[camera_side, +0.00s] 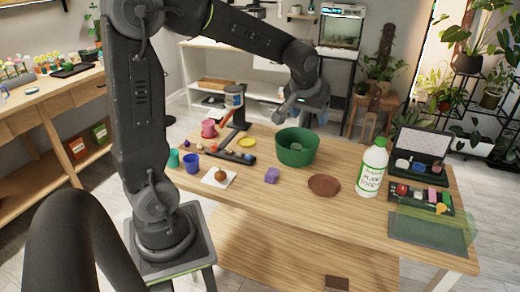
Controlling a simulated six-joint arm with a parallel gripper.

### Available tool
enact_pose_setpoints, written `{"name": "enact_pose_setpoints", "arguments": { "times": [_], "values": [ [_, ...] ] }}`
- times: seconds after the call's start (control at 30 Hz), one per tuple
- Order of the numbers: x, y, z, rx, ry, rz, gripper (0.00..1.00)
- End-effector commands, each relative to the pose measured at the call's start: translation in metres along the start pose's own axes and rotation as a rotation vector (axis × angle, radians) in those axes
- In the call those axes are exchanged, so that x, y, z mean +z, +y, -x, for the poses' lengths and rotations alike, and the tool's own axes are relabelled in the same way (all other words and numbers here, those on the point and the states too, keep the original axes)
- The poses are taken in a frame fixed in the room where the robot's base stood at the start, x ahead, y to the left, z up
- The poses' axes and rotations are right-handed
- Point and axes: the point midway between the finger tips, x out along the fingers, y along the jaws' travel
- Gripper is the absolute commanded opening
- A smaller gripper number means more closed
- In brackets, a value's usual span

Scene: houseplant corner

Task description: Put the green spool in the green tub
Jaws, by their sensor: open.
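The green tub (283,155) stands upright near the back middle of the wooden table. A small paler green thing (296,147) shows inside it, low against the wall; it looks like the green spool, but it is too small to be sure. My gripper (301,117) is above the tub, pointing down and apart from it. Its jaws are open, and I see nothing between them. The tub's near wall hides part of its floor.
A white plant-food bottle (372,168) stands tall to the right. A black rack (231,155), cups and a yellow dish (247,142) are to the left. The front middle of the table is clear.

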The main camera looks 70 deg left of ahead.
Motion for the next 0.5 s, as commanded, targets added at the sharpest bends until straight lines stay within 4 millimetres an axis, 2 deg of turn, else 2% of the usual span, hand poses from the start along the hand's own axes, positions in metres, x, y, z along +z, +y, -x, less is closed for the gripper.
{"name": "enact_pose_setpoints", "arguments": {
  "times": [0.03,0.2,0.3,0.4,0.5],
  "values": [
    [0.02,0.008,0.025,0.028,0.013,-0.052,0.71],
    [0.092,0.019,0.082,0.114,0.032,-0.231,0.71],
    [0.135,0.019,0.103,0.163,0.044,-0.332,0.71],
    [0.169,0.016,0.115,0.204,0.053,-0.415,0.71],
    [0.193,0.013,0.121,0.233,0.061,-0.473,0.71]
  ]
}}
